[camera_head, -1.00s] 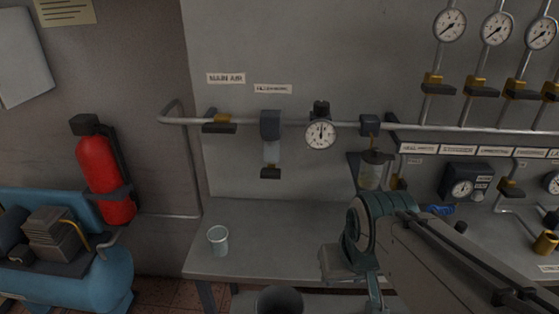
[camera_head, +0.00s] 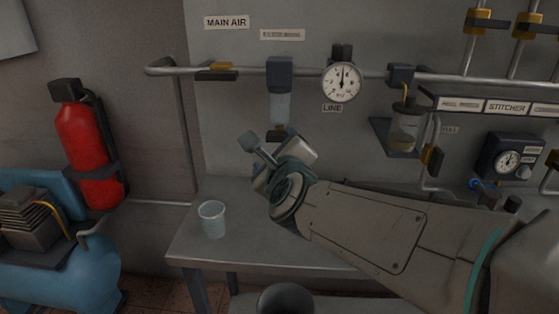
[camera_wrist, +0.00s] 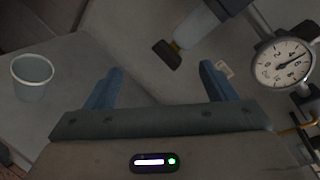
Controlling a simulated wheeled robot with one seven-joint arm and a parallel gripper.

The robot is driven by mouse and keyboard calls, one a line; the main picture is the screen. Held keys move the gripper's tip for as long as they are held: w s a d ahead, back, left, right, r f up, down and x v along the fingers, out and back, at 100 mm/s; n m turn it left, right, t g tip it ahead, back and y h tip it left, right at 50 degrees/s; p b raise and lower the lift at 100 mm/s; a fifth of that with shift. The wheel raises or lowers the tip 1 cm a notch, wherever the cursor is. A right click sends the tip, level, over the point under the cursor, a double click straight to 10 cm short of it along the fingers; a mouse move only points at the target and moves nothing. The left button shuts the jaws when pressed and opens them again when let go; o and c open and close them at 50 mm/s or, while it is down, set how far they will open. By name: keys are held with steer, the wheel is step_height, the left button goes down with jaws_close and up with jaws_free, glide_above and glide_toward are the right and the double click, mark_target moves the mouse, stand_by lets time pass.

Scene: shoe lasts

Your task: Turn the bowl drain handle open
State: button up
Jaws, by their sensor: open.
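The clear filter bowl (camera_head: 281,108) hangs under a dark housing on the wall pipe, below the second label. Its drain handle (camera_head: 277,133), dark with a yellow part, sits at the bowl's lower end, partly hidden behind my gripper (camera_head: 262,152). In the wrist view the bowl (camera_wrist: 197,28) comes in from the top, and the drain handle (camera_wrist: 168,53) lies beyond the fingertips, between their lines. My gripper (camera_wrist: 160,78) is open and empty, with its two blue fingers apart. It appears not to touch the handle.
A round gauge (camera_head: 341,82) and a lubricator bowl (camera_head: 404,130) are to the right on the same pipe. A clear cup (camera_head: 212,219) stands on the bench (camera_head: 195,248) at left. A dark bin (camera_head: 286,299) is below. A red extinguisher (camera_head: 92,150) is far left.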

mark_target(278, 139)
steer(key=w+f+m+h+b, duration=0.1)
steer(key=w+m, duration=0.3)
steer(key=w+f+m+t+h+b, duration=0.1)
steer(key=w+m, duration=0.3)
steer(key=w, duration=0.1)
steer(key=w+f+m+t+h+b, duration=0.1)
steer(key=w+m+h+b, duration=0.1)
steer(key=w+m, duration=0.2)
steer(key=shift+w+f, duration=0.35)
steer(key=shift+w, duration=0.35)
